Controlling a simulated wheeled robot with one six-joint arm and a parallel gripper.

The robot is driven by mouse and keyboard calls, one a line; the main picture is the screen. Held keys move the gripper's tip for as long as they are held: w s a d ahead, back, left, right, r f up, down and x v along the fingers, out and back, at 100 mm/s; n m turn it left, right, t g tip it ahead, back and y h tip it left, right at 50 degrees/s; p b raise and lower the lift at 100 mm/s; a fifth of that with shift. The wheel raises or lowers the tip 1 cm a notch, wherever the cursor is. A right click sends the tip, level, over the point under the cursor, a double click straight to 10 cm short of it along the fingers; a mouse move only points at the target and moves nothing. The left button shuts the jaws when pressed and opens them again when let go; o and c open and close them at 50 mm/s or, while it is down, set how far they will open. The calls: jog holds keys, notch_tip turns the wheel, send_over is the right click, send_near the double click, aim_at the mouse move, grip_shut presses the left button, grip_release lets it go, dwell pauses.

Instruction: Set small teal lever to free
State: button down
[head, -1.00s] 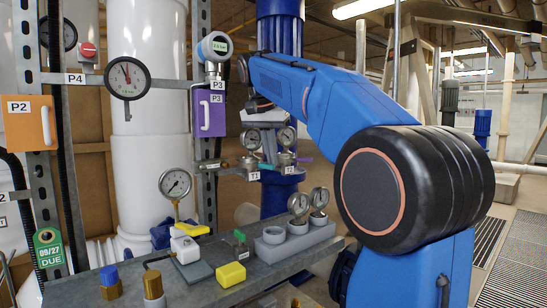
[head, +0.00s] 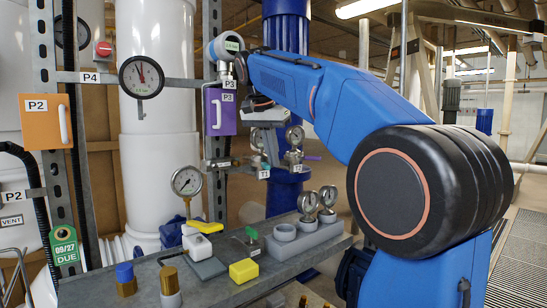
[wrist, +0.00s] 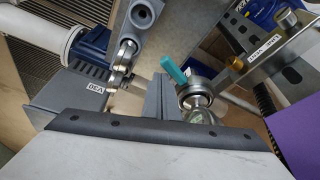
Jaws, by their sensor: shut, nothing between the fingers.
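The small teal lever (wrist: 173,69) shows in the wrist view as a short slanted teal handle beside a round metal fitting (wrist: 194,92). In the head view a bit of teal (head: 265,158) shows at the small valve tagged T1, mostly behind my gripper. My gripper (wrist: 160,98) is shut and empty in the wrist view. Its fingertips lie just left of and below the teal handle in the picture; I cannot tell whether they touch it. In the head view my gripper (head: 265,140) is in front of the T1 valve. The lever's position marking is not readable.
A purple box (head: 223,113) is close on the left. Below, the grey bench (head: 215,285) holds gauges, a yellow block (head: 243,271) and fittings. Open floor lies far right.

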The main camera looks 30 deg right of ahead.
jog(key=shift+s+a, duration=0.35)
jog(key=shift+s, duration=0.15)
jog(key=v, duration=1.2)
jog(key=shift+a+f, duration=0.1)
jog(key=shift+f, duration=0.05)
dwell(0.4)
